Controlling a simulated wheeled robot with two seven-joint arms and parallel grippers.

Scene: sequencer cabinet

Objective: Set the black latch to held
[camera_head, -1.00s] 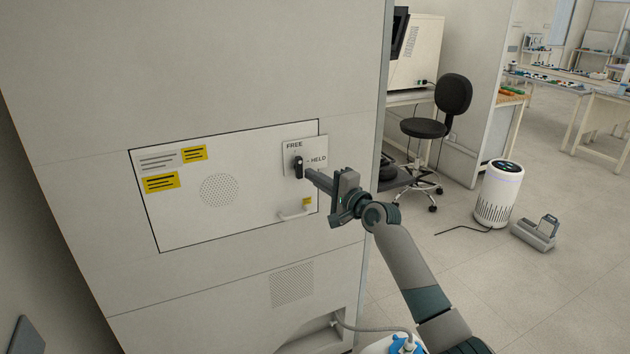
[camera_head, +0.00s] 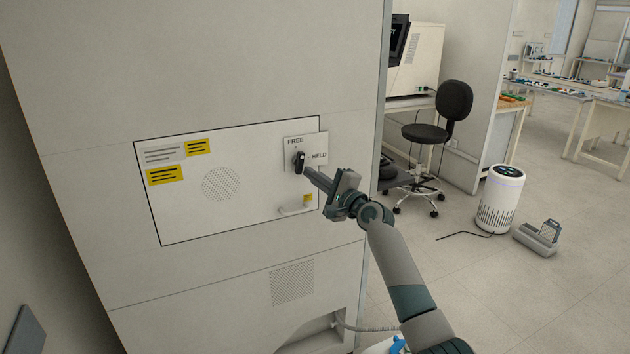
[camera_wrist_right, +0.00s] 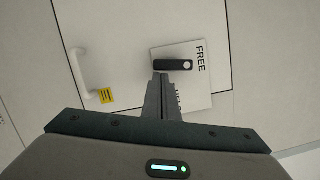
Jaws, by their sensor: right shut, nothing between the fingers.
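The black latch (camera_head: 299,163) is on a small pale plate (camera_head: 318,143) marked FREE at the top and HELD at the right. In the head view its long axis stands close to upright, below FREE, not toward HELD. The right wrist view shows the latch (camera_wrist_right: 170,66) lengthwise, with a pale round spot at the FREE end. My right gripper (camera_head: 308,171) is shut and empty, its tips close to the latch's lower end on the HELD side. I cannot tell whether they touch it. The fingers partly cover HELD in the wrist view. My left gripper is not in view.
The latch plate is at the upper right of a cabinet panel (camera_head: 258,200) with yellow labels. A pale handle (camera_head: 293,211) sits below it. A black stool (camera_head: 426,133), a white cylinder device (camera_head: 499,200) and open floor are to the right.

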